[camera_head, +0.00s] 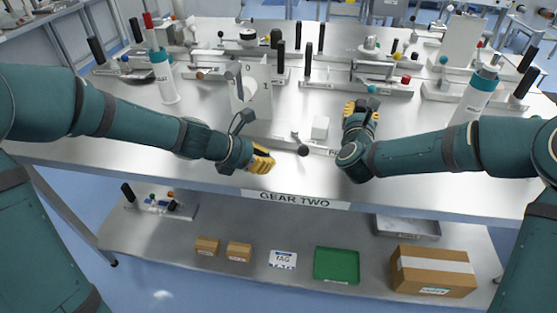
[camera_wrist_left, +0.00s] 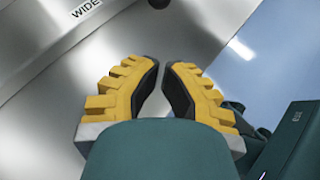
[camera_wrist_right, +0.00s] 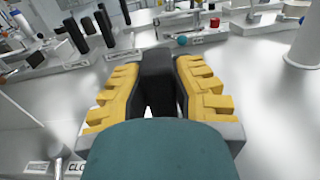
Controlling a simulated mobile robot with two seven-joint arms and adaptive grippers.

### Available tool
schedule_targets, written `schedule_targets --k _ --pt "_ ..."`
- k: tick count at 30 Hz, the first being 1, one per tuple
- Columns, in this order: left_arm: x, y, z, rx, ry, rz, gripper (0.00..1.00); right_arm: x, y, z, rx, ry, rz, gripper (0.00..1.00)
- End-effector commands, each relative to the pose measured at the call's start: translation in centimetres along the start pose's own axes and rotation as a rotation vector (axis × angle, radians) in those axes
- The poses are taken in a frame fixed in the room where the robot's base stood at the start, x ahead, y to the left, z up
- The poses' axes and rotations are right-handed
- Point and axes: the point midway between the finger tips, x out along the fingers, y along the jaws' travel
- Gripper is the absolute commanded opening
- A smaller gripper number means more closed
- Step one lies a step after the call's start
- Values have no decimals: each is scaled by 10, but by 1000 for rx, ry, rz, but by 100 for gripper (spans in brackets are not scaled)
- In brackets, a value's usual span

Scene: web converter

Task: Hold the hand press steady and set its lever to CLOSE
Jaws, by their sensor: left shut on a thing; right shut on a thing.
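The hand press (camera_head: 285,143) is a low metal base near the table's front edge. Its lever ends in a black knob (camera_head: 303,150) and points toward the front. A partly hidden CLO label (camera_wrist_right: 77,167) shows in the right wrist view and a WIDE label (camera_wrist_left: 170,3) in the left. My right gripper (camera_head: 360,108) is shut on a black upright handle (camera_wrist_right: 157,70) right of the lever. My left gripper (camera_head: 265,158) is left of the knob and apart from it. Its fingers are nearly together; what they hold I cannot make out.
A white panel (camera_head: 252,90) stands behind my left gripper. White bottles (camera_head: 163,75) (camera_head: 474,98) stand at left and right. Several fixtures with black handles fill the back. The front edge bears a GEAR TWO label (camera_head: 295,200).

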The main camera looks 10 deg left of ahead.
Motion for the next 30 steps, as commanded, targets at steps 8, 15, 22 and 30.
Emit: schedule_targets --k 8,15,22,30 --pt "-36 -3 0 0 -1 1 0 -1 -1 -11 -3 25 0 0" --pt "-42 -4 0 0 1 -1 0 -1 -1 -11 -3 25 1 0" --pt "-42 -3 0 0 0 -1 0 -1 -1 -8 -2 25 1 0" --pt "-42 -3 0 0 0 -1 0 -1 0 -3 -2 20 2 0"
